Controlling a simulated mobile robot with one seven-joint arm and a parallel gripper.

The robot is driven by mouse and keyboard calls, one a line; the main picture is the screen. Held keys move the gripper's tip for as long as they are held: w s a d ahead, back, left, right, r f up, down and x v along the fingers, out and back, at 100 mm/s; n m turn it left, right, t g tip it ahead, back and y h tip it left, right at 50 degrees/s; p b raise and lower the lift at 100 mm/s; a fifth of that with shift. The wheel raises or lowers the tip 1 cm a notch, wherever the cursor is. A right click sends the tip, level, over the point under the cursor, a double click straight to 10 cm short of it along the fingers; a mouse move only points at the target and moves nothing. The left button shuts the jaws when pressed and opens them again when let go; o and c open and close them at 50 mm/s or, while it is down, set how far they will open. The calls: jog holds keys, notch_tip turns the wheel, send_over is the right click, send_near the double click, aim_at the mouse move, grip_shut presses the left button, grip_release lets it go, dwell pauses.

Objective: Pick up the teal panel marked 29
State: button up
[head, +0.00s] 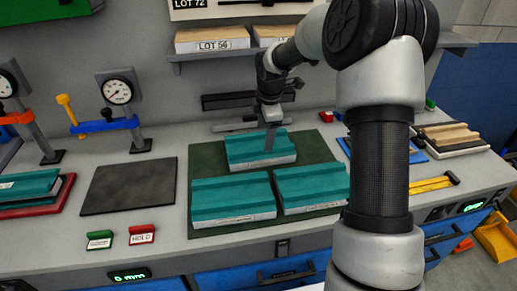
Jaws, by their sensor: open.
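Three teal panels with pale edge labels lie on a dark green mat (205,158) in the head view: a back panel (243,148), a front left panel (232,195) and a front right panel (312,184). The labels are too small to read, so I cannot tell which one is marked 29. My gripper (270,142) points down at the back panel, over its right half. It is open with no panel lifted in it. I cannot tell whether its fingers touch the panel. My arm hides the area right of the front right panel.
More teal panels (28,186) lie on a red tray (66,190) at the left, near a dark bare mat (130,186). Gauge stands (120,92) with clamps stand behind. A shelf (205,55) with LOT 56 boards overhangs the back. A blue tray (416,156) is at the right.

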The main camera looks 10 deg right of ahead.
send_over(261, 153)
jog(key=s, duration=0.2)
jog(key=x, duration=0.4)
jog(key=shift+s+d+f, duration=0.3)
jog(key=shift+s+f, duration=0.05)
jog(key=shift+a+x, duration=0.2)
jog(key=shift+x, duration=1.1)
jog(key=shift+a+x, duration=0.15)
jog(key=shift+x, duration=1.15)
jog(key=shift+w, duration=0.1)
jog(key=c, duration=1.6)
